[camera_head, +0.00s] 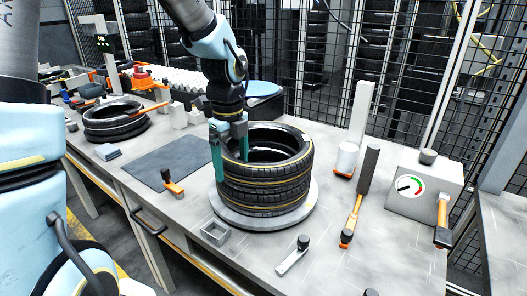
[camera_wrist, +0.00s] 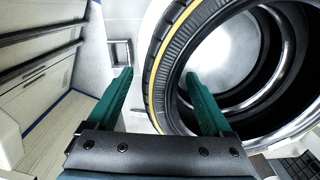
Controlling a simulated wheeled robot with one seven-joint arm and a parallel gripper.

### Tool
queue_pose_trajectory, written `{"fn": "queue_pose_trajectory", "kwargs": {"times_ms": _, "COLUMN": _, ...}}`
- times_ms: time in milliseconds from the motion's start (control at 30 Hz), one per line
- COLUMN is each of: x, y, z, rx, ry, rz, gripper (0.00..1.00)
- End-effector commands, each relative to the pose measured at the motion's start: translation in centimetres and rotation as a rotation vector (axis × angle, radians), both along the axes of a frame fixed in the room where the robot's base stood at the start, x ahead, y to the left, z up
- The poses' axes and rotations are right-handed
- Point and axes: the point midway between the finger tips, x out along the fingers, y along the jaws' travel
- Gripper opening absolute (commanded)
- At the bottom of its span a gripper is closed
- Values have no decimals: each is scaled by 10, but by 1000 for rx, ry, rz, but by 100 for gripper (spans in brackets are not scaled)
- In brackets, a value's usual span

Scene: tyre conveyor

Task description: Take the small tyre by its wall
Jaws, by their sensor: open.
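Two black tyres lie stacked on a round grey plate (camera_head: 222,213) on the bench. The upper tyre (camera_head: 285,172) has a yellow line along its tread; the lower tyre (camera_head: 270,204) lies under it. My gripper (camera_head: 231,168) points down at the stack's left side, open. In the wrist view, the wall of the upper tyre (camera_wrist: 160,68) passes between the teal fingers (camera_wrist: 158,74), one outside the tread and one over the hole. I cannot tell whether either finger touches the rubber. More tyres (camera_head: 115,122) lie at the back left.
A dark mat (camera_head: 160,163) with an orange-handled tool (camera_head: 173,186) lies left of the stack. A small grey open box (camera_head: 216,232) stands in front. A grey gauge box (camera_head: 415,187) and a dark roller tool (camera_head: 360,195) are right. Wire mesh stands behind.

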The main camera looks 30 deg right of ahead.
Motion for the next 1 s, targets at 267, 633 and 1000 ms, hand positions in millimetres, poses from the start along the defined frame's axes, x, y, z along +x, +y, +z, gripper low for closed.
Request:
{"fn": "queue_pose_trajectory", "kwargs": {"times_ms": 267, "x": -1, "y": 0, "z": -17, "rx": 0, "ry": 0, "rz": 0, "gripper": 84}}
{"fn": "queue_pose_trajectory", "kwargs": {"times_ms": 633, "x": -1, "y": 0, "z": -17, "rx": 0, "ry": 0, "rz": 0, "gripper": 57}}
{"fn": "queue_pose_trajectory", "kwargs": {"times_ms": 1000, "x": -1, "y": 0, "z": -17, "rx": 0, "ry": 0, "rz": 0, "gripper": 16}}
